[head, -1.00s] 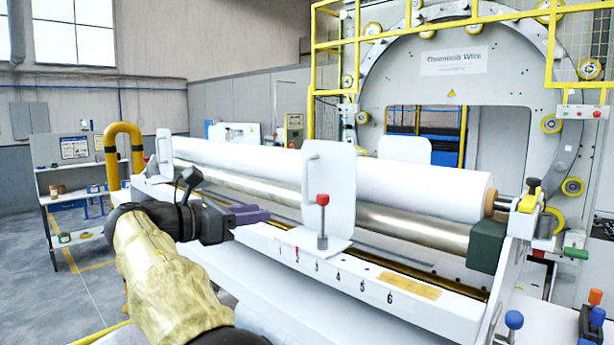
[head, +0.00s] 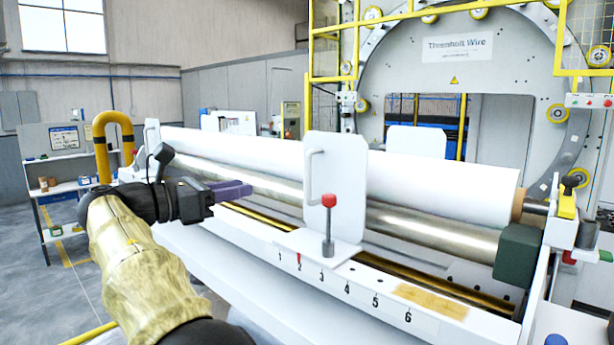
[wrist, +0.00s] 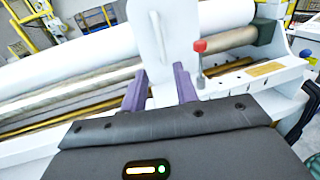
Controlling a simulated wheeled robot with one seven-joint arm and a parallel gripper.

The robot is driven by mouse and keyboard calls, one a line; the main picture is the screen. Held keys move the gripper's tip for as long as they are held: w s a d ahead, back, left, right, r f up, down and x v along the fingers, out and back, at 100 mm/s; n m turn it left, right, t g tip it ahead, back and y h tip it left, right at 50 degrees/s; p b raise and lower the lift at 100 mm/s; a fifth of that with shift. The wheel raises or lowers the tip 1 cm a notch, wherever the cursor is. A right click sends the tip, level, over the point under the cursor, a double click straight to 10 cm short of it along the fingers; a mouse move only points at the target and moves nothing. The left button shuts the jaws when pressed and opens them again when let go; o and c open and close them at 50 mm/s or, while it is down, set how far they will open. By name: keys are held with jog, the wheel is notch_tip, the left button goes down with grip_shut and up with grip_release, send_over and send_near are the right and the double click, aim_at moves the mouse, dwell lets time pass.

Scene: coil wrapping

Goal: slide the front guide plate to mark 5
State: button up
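The front guide plate (head: 342,185) is a white upright plate with a handle (head: 313,172) on its left side. It stands on a foot on the numbered rail (head: 390,285), in front of the white roll. A red-knobbed lever (head: 328,222) rises from the foot. The foot is above marks 2 to 4; mark 5 (head: 376,302) is to its right. My gripper (head: 248,190) is left of the plate, apart from it. In the wrist view, its purple fingers (wrist: 160,88) are spread with nothing held, and the plate (wrist: 165,40) shows beyond them.
A long white roll (head: 430,180) and a steel roller (head: 430,230) lie behind the plate. A dark green block (head: 520,252) is at the roller's right end. Another white plate (head: 415,142) stands behind the roll. The rail is clear right of the foot.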

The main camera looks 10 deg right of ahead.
aim_at(308, 198)
jog(key=p+x, duration=0.5)
jog(key=x, duration=1.2)
jog(key=shift+w+d, duration=0.1)
jog(key=shift+d, duration=0.05)
grip_shut()
